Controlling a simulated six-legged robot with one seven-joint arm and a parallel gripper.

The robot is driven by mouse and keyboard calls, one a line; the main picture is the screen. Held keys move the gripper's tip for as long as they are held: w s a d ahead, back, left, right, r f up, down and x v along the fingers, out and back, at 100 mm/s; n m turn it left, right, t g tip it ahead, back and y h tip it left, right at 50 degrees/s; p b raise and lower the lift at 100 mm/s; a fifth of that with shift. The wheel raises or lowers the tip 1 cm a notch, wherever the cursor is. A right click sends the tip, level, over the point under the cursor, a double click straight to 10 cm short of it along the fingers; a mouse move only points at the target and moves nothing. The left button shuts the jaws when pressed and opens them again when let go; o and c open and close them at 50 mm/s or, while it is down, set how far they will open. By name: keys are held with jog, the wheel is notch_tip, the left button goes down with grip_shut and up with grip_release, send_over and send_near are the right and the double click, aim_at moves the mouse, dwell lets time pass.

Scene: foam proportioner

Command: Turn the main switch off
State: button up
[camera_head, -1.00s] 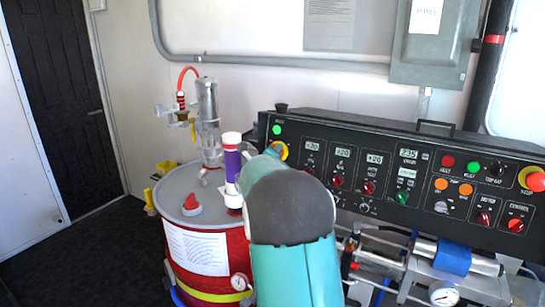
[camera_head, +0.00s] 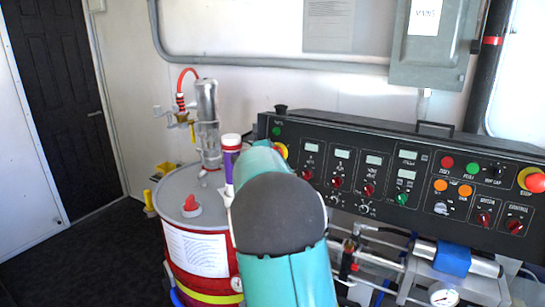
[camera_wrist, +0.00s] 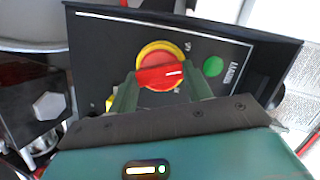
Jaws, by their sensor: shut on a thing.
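The main switch (camera_wrist: 160,70) is a red knob on a yellow ring at the panel's left end. In the wrist view its handle lies nearly level, with a white mark at its right side. My gripper (camera_wrist: 157,88) is shut on the knob, one green finger on each side. In the head view only a sliver of the switch (camera_head: 283,150) shows past my teal arm; my fingers are hidden there. The round green lamp (camera_wrist: 213,66) right of the switch looks dull. The panel's digital displays (camera_head: 342,154) look blank.
The black control panel (camera_head: 420,190) carries several knobs and buttons, with a red emergency stop (camera_head: 535,181) at the far right. A red drum (camera_head: 196,245) stands left of my arm. Pipes and a gauge (camera_head: 443,297) sit below the panel. Floor at left is clear.

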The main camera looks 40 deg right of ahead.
jog(key=shift+w+r+n+g, duration=0.1)
jog(key=shift+n+g, duration=0.4)
jog(key=shift+n, duration=1.5)
jog(key=o, duration=1)
jog(key=v, duration=1.3)
jog(key=shift+a+r, duration=0.25)
jog(key=shift+r, duration=0.05)
